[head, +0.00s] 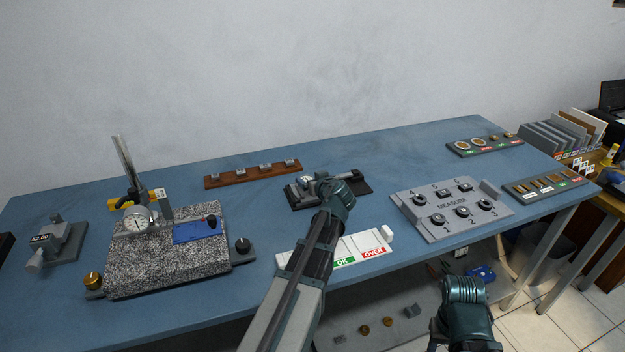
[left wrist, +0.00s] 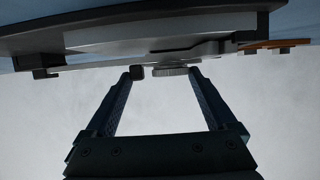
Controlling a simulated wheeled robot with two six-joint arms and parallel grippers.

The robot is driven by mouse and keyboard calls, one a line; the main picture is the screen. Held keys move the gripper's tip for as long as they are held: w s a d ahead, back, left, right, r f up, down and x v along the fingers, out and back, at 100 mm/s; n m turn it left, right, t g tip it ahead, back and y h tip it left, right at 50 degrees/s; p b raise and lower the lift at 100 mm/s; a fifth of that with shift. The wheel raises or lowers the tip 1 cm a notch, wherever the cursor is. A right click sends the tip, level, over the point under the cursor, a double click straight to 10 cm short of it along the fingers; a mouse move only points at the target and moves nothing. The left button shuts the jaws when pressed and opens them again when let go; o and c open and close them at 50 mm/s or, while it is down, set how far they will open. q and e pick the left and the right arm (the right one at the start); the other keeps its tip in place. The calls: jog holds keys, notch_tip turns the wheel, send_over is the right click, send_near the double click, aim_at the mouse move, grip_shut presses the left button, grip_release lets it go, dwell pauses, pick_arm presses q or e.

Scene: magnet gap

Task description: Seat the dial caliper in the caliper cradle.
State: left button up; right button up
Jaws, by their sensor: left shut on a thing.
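The dial caliper (head: 307,182), grey with a round white dial, is at the dark caliper cradle (head: 299,204) near the middle of the table. My left gripper (head: 325,187) reaches it from the front and is shut on the caliper; its fingertips are mostly hidden in the head view. In the left wrist view my left fingers (left wrist: 160,76) stand either side of the caliper's dial (left wrist: 172,70), with its grey beam (left wrist: 150,48) running across above. I cannot tell whether the caliper rests fully in the cradle. My right gripper (head: 463,290) is low in front of the table; its jaws are unclear.
A wooden rack (head: 252,173) stands behind and left. A granite plate (head: 165,265) with a dial stand is at left. A grey MEASURE block (head: 452,215) is at right, and a white OK/OVER tray (head: 352,248) lies in front.

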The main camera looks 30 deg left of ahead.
pick_arm(q)
jog(key=shift+f, duration=0.15)
dwell(0.8)
jog(key=o, duration=1.2)
jog(key=shift+c, duration=0.4)
notch_tip(320, 180, up, 5)
jog(key=p, duration=0.4)
jog(key=shift+f, duration=0.2)
jog(key=shift+o, duration=0.6)
